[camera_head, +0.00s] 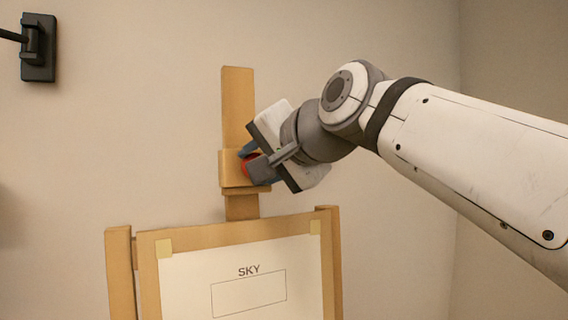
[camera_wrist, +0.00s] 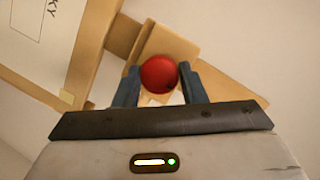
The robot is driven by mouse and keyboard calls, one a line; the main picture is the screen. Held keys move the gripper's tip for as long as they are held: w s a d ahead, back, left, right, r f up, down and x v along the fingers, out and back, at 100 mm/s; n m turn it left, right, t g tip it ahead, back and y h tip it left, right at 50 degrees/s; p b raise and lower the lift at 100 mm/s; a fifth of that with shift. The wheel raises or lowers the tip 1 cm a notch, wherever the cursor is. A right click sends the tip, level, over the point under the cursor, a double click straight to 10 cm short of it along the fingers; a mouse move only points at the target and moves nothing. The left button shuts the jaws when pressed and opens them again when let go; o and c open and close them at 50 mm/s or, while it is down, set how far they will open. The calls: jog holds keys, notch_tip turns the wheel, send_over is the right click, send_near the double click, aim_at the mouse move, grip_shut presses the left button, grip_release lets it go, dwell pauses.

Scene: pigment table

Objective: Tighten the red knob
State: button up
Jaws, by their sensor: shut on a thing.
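The red knob (camera_wrist: 159,75) is round and sits on a wooden block of the easel. In the wrist view it lies between my gripper's two blue-grey fingers (camera_wrist: 159,88), which touch or nearly touch its sides. In the head view my gripper (camera_head: 253,163) is at the block, and only a small red part of the knob (camera_head: 249,165) shows behind the fingers. The gripper is shut on the knob and tilted to the picture. The wooden block (camera_head: 231,171) is on the upright mast (camera_head: 238,105) of the easel.
Below the block is the easel frame (camera_head: 122,275) holding a white sheet (camera_head: 190,285) marked SKY, with tape at its corners. A black wall fixture (camera_head: 38,65) is at the upper left. The wall around the mast is bare.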

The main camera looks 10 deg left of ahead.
jog(key=shift+r+n+h, duration=0.1)
jog(key=shift+n+h, duration=0.2)
jog(key=shift+n, duration=0.5)
jog(key=o, duration=1)
jog(key=b+v, duration=0.2)
jog(key=v, duration=0.5)
jog(key=shift+s+d, duration=0.2)
jog(key=shift+s, duration=0.2)
